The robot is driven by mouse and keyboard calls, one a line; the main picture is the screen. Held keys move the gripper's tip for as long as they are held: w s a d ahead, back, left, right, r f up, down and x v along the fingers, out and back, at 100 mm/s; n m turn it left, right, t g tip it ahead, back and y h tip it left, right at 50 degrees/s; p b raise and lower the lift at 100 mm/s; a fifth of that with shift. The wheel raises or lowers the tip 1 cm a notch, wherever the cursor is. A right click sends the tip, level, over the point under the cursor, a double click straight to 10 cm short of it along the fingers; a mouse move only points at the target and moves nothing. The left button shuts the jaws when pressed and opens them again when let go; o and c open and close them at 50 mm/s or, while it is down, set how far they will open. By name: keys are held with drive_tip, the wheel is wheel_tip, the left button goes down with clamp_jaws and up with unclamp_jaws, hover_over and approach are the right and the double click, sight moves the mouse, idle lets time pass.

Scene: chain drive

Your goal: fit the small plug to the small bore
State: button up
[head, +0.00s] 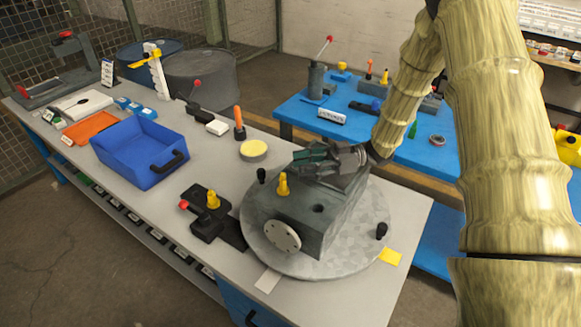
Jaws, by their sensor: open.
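A grey block (290,215) stands on a round metal turntable (365,245). A dark round bore (318,208) shows open in its top face. A yellow plug (283,185) stands upright at the block's top, left of that bore. Another yellow plug (213,200) stands upright on a black fixture (208,220) left of the turntable. I cannot tell which is the small plug. My gripper (300,162) is open over the block's far side, fingers pointing left, and looks empty. It hides part of the block's top behind the plug.
A round flange (282,236) is on the block's front face. A blue bin (140,150), a yellow-topped disc (253,150) and an orange-handled tool (239,123) are farther back. The grey table's front right is mostly clear.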

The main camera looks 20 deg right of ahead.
drive_tip(key=d, duration=0.5)
drive_tip(key=shift+s+d, duration=0.15)
drive_tip(key=shift+d, duration=0.3)
drive_tip(key=shift+s+d+f, duration=0.1)
drive_tip(key=shift+f, duration=0.05)
